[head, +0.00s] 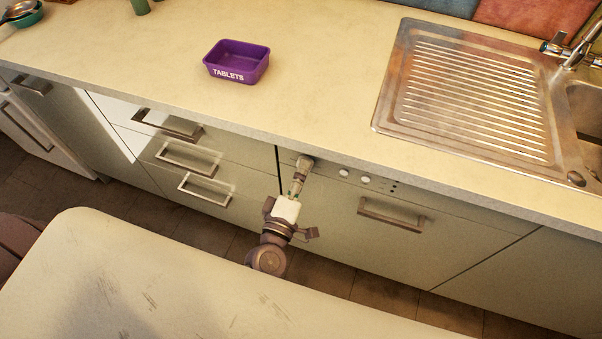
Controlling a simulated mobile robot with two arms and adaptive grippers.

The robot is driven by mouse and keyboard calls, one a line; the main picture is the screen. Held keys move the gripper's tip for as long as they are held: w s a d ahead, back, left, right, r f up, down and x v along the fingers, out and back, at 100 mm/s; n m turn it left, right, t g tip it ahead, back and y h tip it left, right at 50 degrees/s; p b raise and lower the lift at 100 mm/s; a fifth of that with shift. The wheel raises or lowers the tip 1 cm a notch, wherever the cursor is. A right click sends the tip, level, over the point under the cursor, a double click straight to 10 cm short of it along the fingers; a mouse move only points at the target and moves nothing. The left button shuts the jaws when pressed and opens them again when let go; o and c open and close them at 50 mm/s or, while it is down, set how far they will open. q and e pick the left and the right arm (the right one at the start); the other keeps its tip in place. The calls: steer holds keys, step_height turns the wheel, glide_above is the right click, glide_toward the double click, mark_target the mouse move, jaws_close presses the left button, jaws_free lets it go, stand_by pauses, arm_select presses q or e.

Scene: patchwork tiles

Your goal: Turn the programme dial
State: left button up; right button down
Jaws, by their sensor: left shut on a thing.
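The dishwasher front (360,205) is built in under the counter, with a control strip along its top edge. The programme dial (305,161) is at the left end of this strip. My left gripper (302,170) reaches up to the strip from below and is shut on the dial. Its fingers cover much of the dial, so the dial's angle cannot be told. Small round buttons (365,180) sit to the right of the dial. My right gripper is not in view.
A bar handle (391,215) sticks out from the dishwasher front, right of my gripper. Drawer handles (187,157) stick out to the left. The worktop (310,90) overhangs above, with a purple tablets box (237,62) and a metal sink drainer (470,85). A pale surface (150,285) fills the foreground.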

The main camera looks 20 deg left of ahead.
arm_select(q)
steer(key=shift+n+g+y+b, duration=0.25)
steer(key=shift+n+b, duration=0.65)
steer(key=shift+n, duration=3.6)
steer(key=shift+n+g+y+b, duration=0.25)
steer(key=shift+n+b, duration=0.6)
steer(key=shift+n, duration=3.65)
steer(key=o, duration=1.2)
steer(key=shift+r, duration=0.1)
steer(key=shift+c, duration=0.2)
steer(key=s, duration=1.2)
steer(key=shift+d, duration=0.2)
